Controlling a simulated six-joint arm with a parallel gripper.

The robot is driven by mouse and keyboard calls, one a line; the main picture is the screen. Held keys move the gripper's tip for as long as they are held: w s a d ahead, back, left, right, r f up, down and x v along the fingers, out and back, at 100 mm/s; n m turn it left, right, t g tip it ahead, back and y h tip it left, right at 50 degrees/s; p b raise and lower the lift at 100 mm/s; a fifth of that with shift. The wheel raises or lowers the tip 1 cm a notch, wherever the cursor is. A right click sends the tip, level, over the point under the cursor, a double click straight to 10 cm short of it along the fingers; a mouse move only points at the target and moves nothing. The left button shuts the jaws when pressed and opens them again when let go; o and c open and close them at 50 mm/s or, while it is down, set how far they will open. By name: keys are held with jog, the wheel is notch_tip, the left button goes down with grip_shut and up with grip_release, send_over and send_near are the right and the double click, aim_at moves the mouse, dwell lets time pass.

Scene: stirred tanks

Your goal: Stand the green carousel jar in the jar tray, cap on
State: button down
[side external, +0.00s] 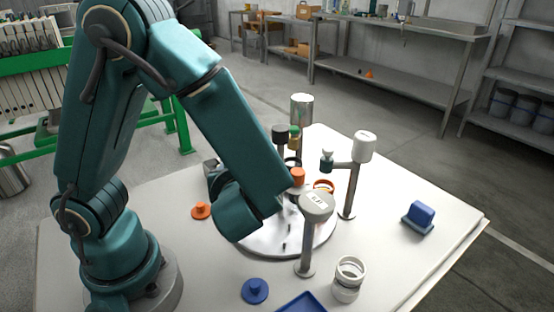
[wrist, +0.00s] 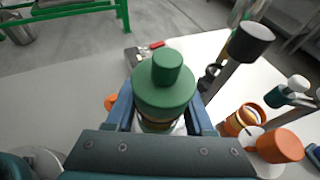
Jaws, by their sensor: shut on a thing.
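In the wrist view my gripper (wrist: 160,122) is shut on the green carousel jar (wrist: 164,85). The green cap, with its smaller round knob, is on top. Below it a narrow amber band shows between the blue fingers, and the lower body is hidden. In the side view my arm hides the jaws.
Posts with black (side external: 280,132), white (side external: 364,146) and grey (side external: 316,203) heads surround the shiny disc (side external: 318,238). An orange-capped jar (side external: 298,176) and a teal jar (side external: 327,163) stand close by. A white ringed jar (side external: 348,279), blue knobbed piece (side external: 255,291) and blue block (side external: 420,216) lie outside.

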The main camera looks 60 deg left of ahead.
jog(key=d+r, duration=0.3)
jog(key=shift+w+d+r, duration=0.2)
jog(key=shift+w+d, duration=0.05)
jog(key=shift+w, duration=0.1)
jog(key=shift+w+r+m+t+h, duration=1.55)
jog(key=shift+r+m+h, duration=0.6)
jog(key=shift+r, duration=1.85)
jog(key=shift+w+r+m+t+h, duration=1.3)
jog(key=shift+r+m+t+h, duration=0.8)
jog(key=shift+r, duration=1.9)
jog(key=s+a+n+g+y, duration=0.4)
jog(key=s+n+g+y, duration=0.2)
jog(key=n+g+y, duration=0.15)
notch_tip(320, 180, down, 20)
jog(key=t, duration=0.1)
jog(key=shift+w, duration=0.15)
jog(key=shift+f, duration=4.65)
